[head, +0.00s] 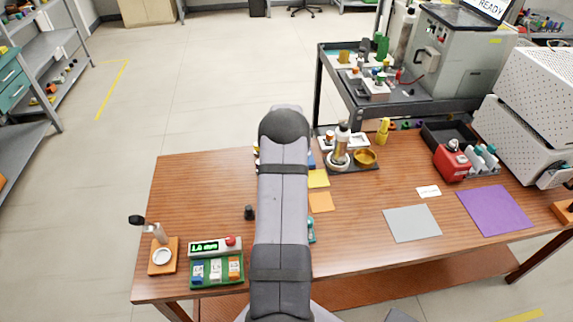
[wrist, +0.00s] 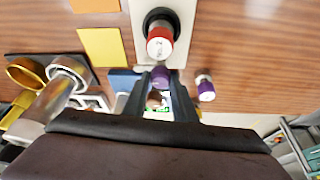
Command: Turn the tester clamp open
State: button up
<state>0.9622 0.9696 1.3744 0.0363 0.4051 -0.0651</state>
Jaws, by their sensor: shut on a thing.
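In the wrist view, my gripper (wrist: 158,92) is shut on a small purple piece (wrist: 160,76) between its fingertips. Just beyond it, a round red-topped piece (wrist: 160,40) sits in a black collar on a white plate (wrist: 138,22). I cannot tell for certain which of these parts is the tester clamp, or whether the purple piece touches the plate. A small green display (wrist: 157,109) shows between the fingers. In the head view, my arm hides the gripper and what it holds.
A purple-capped vial (wrist: 205,88) is right of the gripper. A yellow card (wrist: 103,47) and a gold bowl (wrist: 25,74) are on the left. The grey mat (head: 412,223) is bare.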

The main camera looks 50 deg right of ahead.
jog(key=o, duration=1)
jog(key=shift+o, duration=0.2)
jog(key=shift+r, duration=0.15)
jog(key=b+v, duration=0.2)
jog(key=v, duration=0.5)
jog(key=shift+s+a, duration=0.1)
